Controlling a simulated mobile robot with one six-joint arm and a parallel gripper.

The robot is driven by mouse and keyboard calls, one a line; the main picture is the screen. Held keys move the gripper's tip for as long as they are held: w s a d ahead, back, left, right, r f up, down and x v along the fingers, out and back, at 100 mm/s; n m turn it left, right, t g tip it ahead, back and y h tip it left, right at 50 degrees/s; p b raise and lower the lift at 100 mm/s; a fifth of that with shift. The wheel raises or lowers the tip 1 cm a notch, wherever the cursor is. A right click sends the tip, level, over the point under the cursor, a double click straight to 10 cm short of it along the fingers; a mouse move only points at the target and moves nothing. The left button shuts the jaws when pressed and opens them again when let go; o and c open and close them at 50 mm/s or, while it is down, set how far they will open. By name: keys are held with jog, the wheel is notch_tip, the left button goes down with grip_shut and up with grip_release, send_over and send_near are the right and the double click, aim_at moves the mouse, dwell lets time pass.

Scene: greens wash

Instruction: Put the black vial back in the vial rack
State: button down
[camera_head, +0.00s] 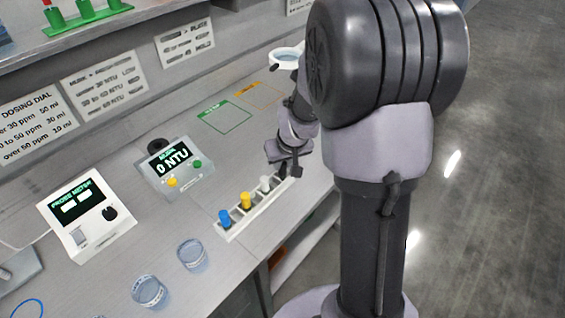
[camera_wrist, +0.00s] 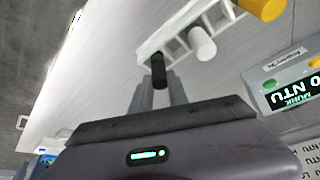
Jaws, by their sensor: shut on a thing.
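The white vial rack (camera_head: 232,228) lies on the bench in the head view, holding a blue vial (camera_head: 225,217), a yellow vial (camera_head: 246,200) and a white vial (camera_head: 265,184). My gripper (camera_head: 284,170) is at the rack's far right end. In the wrist view my gripper (camera_wrist: 160,88) is shut on the black vial (camera_wrist: 158,69), which lines up with the end of the rack (camera_wrist: 147,47), beside the white vial (camera_wrist: 202,43). I cannot tell whether the black vial is seated in a slot or just above it. My arm hides the black vial in the head view.
Two clear cups (camera_head: 192,254) (camera_head: 150,292) stand left of the rack. Green (camera_head: 224,117) and orange outlined areas on the bench are clear.

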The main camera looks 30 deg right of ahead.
jog(key=shift+f+b, duration=0.2)
jog(key=shift+b, duration=0.1)
jog(key=c, duration=1.3)
grip_release()
jog(key=shift+r, duration=0.1)
